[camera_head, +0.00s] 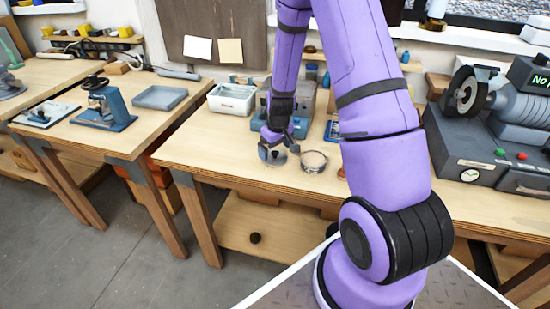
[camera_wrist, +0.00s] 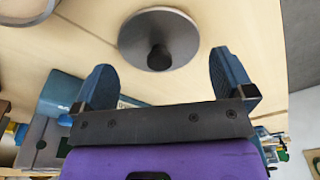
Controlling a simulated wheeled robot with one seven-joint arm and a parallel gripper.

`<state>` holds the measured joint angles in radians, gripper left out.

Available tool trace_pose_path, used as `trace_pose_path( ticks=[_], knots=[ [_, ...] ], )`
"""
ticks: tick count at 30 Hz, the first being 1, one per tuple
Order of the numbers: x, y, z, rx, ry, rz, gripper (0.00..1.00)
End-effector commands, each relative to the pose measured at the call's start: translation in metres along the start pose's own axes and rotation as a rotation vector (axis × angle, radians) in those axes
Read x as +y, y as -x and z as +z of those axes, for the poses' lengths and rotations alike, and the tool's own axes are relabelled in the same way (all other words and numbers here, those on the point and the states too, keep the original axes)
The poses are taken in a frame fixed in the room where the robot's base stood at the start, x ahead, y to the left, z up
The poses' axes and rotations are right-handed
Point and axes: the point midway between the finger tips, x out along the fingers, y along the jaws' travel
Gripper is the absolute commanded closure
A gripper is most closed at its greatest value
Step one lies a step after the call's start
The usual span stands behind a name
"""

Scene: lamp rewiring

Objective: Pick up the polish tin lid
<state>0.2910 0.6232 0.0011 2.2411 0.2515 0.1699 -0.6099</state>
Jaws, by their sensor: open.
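The polish tin lid (camera_wrist: 135,35) is a grey round disc with a dark knob. It lies on the wooden bench, just beyond my fingertips in the wrist view. My gripper (camera_wrist: 162,60) is open, with one blue finger on each side of the knob's line and nothing between them. In the head view my gripper (camera_head: 278,148) is low over the bench, and the lid (camera_head: 277,159) is partly hidden under it. A round open tin (camera_head: 313,162) stands just right of the lid. Its rim (camera_wrist: 45,15) shows at the wrist view's top left corner.
A white bin (camera_head: 232,99) stands behind my gripper to the left. A grinder-like machine (camera_head: 490,130) stands at the bench's right. The bench top (camera_head: 215,145) left of my gripper is clear. A separate bench with a blue tray (camera_head: 160,97) is farther left.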

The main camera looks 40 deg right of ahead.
Motion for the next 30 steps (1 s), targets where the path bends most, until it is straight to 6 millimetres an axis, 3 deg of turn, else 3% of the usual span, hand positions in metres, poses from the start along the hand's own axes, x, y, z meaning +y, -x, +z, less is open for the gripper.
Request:
trace_pose_path(
  ticks=[6, 14, 15, 19, 30],
  knots=[
    [0.000, -0.021, 0.000, -0.001, -0.001, 0.000, 0.00],
    [0.000, -0.024, 0.000, 0.001, 0.000, 0.000, 0.00],
    [0.000, -0.024, 0.000, 0.001, -0.001, 0.000, 0.02],
    [0.000, -0.024, 0.000, 0.001, -0.001, 0.000, 0.31],
    [0.000, -0.022, -0.001, 0.001, -0.001, 0.000, 0.31]
  ],
)
